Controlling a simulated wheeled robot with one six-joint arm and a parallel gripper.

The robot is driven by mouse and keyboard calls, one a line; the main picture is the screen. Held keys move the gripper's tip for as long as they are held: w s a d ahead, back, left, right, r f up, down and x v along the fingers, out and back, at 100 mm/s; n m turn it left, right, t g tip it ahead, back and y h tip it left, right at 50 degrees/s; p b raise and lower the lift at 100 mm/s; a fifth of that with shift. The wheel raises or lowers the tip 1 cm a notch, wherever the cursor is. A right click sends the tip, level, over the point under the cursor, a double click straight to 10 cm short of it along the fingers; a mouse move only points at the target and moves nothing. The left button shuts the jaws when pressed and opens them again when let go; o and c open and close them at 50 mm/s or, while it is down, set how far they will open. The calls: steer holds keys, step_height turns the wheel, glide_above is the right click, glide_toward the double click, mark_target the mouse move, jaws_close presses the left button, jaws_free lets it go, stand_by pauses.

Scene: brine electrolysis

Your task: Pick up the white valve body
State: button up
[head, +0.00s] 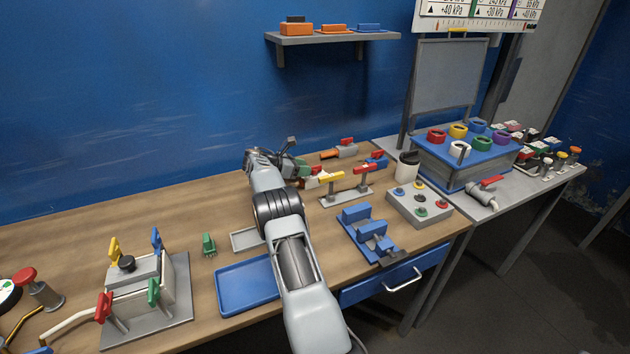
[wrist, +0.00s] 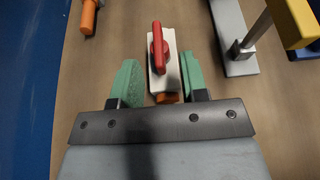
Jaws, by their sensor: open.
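The white valve body (wrist: 173,72) lies on the wooden table in the wrist view, with a red handle (wrist: 158,45) on top and an orange end on its near side. My gripper (wrist: 159,70) is open, with one green finger on each side of the valve body's near part. Narrow gaps seem to show between the fingers and the body, so it does not look clamped. In the head view my gripper (head: 298,168) is low over the back of the table, and the valve body (head: 311,184) shows partly beside it.
A stand with a yellow handle (wrist: 291,20) is close on the right in the wrist view. An orange-ended part (wrist: 88,18) lies at upper left. In the head view a blue tray (head: 245,283) and blue fixture (head: 368,235) are nearer the front.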

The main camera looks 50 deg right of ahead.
mark_target(314, 169)
steer(key=shift+p+x, duration=0.45)
steer(key=shift+x, duration=2.1)
steer(key=shift+r, duration=0.1)
jaws_close()
